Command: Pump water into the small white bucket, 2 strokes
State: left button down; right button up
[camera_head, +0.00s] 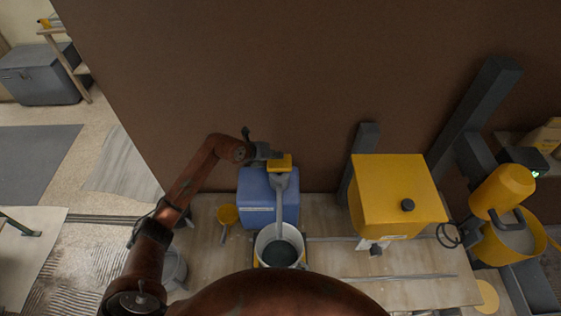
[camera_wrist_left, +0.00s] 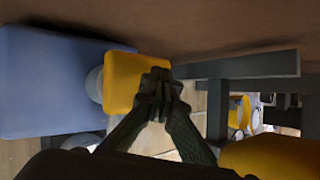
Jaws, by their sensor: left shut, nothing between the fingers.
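A blue water container (camera_head: 255,185) stands on the bench against the brown wall. Its yellow pump head (camera_head: 281,165) sits on top, and a grey spout (camera_head: 279,208) runs from it toward the small white bucket (camera_head: 259,245). The bucket stands upright in front, its inside dark grey. My left gripper (camera_head: 268,153) is shut and empty at the pump head. In the left wrist view, the closed fingertips (camera_wrist_left: 160,92) overlap the edge of the yellow pump head (camera_wrist_left: 128,78), with the blue container (camera_wrist_left: 50,85) beyond; whether they touch is unclear. My right gripper is out of view.
A yellow box (camera_head: 395,190) with a black knob stands right on the bench. A yellow scoop-like item (camera_head: 228,215) lies left of the container. A grey bucket (camera_head: 173,268) is near my left arm. A yellow mixer (camera_head: 502,190) stands far right.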

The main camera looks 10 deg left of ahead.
aim_at(274, 164)
pick_arm(q)
jog(key=shift+f, duration=0.15)
jog(key=shift+f, duration=0.3)
jog(key=shift+s+f+b, duration=0.15)
jog(key=shift+f+b, duration=1.55)
jog(key=shift+f, duration=0.8)
dwell(2.2)
jog(key=shift+r, duration=0.1)
jog(key=shift+r+p, duration=2)
jog(key=shift+r, duration=0.8)
jog(key=shift+r, duration=0.15)
jog(key=shift+r+p, duration=1.65)
jog(key=shift+r, duration=0.75)
